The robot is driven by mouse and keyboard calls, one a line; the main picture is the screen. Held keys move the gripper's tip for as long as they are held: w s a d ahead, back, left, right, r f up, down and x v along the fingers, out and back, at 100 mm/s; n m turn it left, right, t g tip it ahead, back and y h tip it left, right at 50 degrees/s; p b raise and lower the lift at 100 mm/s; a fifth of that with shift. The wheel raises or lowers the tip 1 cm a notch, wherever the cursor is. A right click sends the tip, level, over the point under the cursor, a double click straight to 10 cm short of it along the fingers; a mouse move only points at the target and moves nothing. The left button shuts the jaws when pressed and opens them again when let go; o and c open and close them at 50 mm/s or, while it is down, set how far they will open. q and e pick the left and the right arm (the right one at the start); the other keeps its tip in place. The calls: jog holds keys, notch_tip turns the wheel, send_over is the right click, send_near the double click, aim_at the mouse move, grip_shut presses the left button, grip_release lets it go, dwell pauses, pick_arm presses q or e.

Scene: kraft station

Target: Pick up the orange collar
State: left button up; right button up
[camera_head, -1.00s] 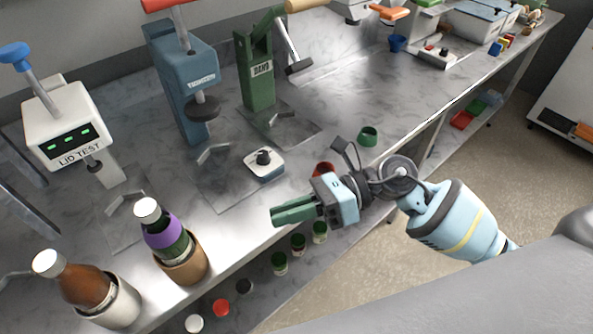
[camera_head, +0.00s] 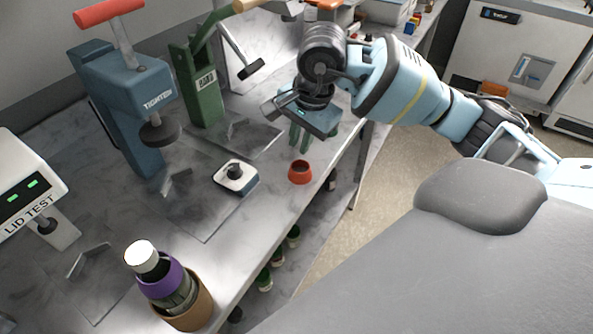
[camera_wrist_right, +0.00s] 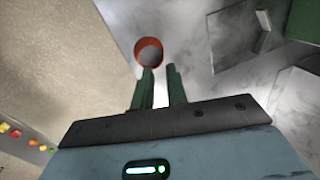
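The orange collar (camera_head: 300,172), a small red-orange ring, stands on the grey marbled bench near its front edge. It also shows in the right wrist view (camera_wrist_right: 148,52), just beyond the fingertips. My right gripper (camera_head: 300,143) has green fingers pointing down, above and behind the collar in the head view. In the right wrist view my right gripper (camera_wrist_right: 160,70) has a gap between its fingers and nothing in it. The left fingertip appears close to the collar's rim; I cannot tell whether they touch. My left gripper is not in view.
A bottle with a purple collar (camera_head: 165,277) stands front left. Bench around the collar is clear.

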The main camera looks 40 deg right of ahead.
aim_at(294, 163)
jog(key=shift+x, duration=1.4)
jog(key=x, duration=0.4)
jog(key=shift+w+f, duration=0.2)
jog(key=shift+f, duration=0.2)
jog(key=shift+c, duration=0.2)
grip_shut()
jog(key=shift+r, duration=0.15)
